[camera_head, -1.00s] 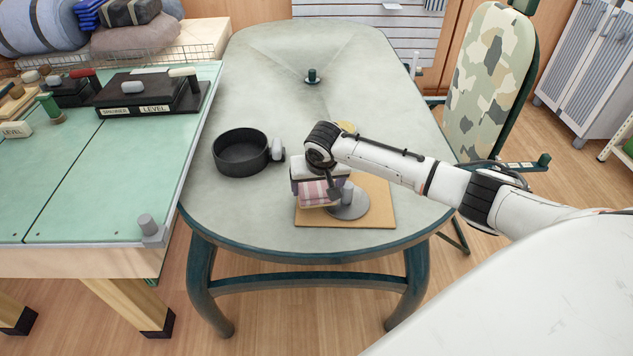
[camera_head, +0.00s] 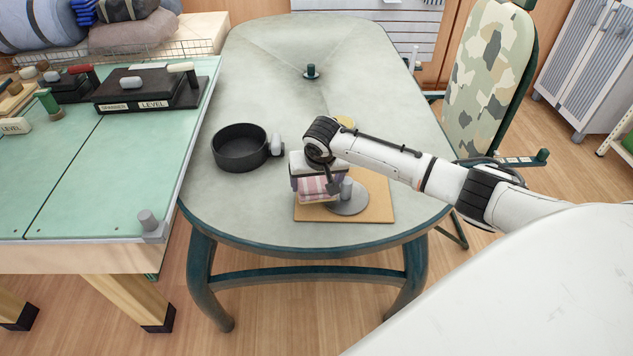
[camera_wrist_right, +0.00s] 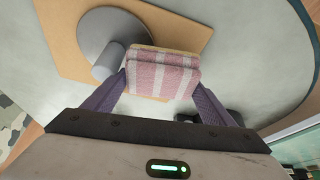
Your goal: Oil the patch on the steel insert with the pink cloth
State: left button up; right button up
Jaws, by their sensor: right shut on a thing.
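The pink cloth (camera_head: 314,188), a pink-and-white striped pad, is in my right gripper (camera_head: 316,182). In the right wrist view the cloth (camera_wrist_right: 163,75) sits between the two purple fingers, with a thin tan layer at its edge. It is over the left part of the tan board (camera_head: 376,206), beside a flat grey disc (camera_head: 350,209) with a short grey knob, which looks like the steel insert. The disc (camera_wrist_right: 88,28) also shows in the right wrist view. I cannot make out the patch. Whether the cloth touches the surface below is unclear. My left gripper is not in view.
A black round pan (camera_head: 239,150) with a grey knob beside it stands left of the board. A yellow item (camera_head: 345,122) is partly behind my right wrist. A green-topped bench (camera_head: 110,190) adjoins on the left. The far grey tabletop (camera_head: 270,60) is mostly clear.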

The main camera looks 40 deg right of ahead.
aim_at(316, 180)
jog(key=shift+w+r, duration=0.1)
jog(key=shift+r, duration=0.25)
jog(key=shift+d+r, duration=0.1)
jog(key=shift+r, duration=3.1)
jog(key=shift+r, duration=0.1)
jog(key=s+a+r+n+y, duration=0.2)
jog(key=s+a+r+n, duration=0.3)
jog(key=s+a+r, duration=1)
jog(key=shift+a+r+t, duration=0.25)
jog(key=shift+t, duration=0.05)
